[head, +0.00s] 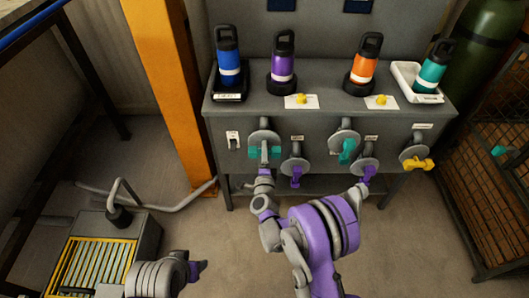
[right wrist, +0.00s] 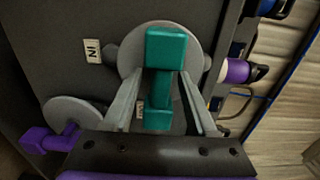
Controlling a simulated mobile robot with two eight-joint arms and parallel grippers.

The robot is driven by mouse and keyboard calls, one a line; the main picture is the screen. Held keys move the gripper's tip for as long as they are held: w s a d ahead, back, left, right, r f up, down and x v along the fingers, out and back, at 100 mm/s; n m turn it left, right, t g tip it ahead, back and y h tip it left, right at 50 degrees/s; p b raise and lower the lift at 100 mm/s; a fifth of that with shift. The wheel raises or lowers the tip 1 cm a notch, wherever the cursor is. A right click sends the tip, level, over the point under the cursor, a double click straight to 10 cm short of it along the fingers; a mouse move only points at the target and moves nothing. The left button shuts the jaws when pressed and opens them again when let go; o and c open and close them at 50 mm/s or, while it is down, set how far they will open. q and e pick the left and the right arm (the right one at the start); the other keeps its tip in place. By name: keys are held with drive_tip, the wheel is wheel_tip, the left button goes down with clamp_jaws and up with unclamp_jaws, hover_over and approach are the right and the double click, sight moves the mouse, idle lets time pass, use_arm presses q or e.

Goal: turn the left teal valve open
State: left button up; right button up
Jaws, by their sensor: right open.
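The left teal valve (head: 264,150) is on the front of the grey tank bench, below the blue bottle. Its teal handle lies roughly level across a round grey disc. In the right wrist view the teal handle (right wrist: 166,50) stands upright in the picture, between my fingers. My right gripper (head: 264,172) is open in front of the valve; its two grey fingers (right wrist: 162,98) lie on either side of the handle, with gaps visible. I cannot tell how far the tips are from the disc.
A purple-handled valve (head: 295,172) sits close, to the lower right. Another teal valve (head: 346,148), a second purple valve (head: 368,170) and a yellow valve (head: 417,162) follow rightward. Several bottles stand on the bench top (head: 330,108). An orange post (head: 168,80) stands left.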

clamp_jaws()
idle(0.4)
drive_tip(key=n+b, duration=0.2)
drive_tip(key=n, duration=0.1)
drive_tip(key=shift+f+b, duration=0.2)
drive_tip(key=shift+b, duration=0.1)
drive_tip(key=n+b, duration=0.2)
drive_tip(key=n, duration=0.2)
drive_tip(key=shift+r+n, duration=0.1)
drive_tip(key=shift+n, duration=0.3)
drive_tip(key=n+b, duration=0.1)
drive_tip(key=n, duration=0.3)
drive_tip(key=shift+n+b, duration=0.3)
drive_tip(key=shift+b, duration=0.05)
drive_tip(key=n, duration=0.5)
drive_tip(key=shift+b, duration=0.4)
drive_tip(key=shift+n, duration=0.4)
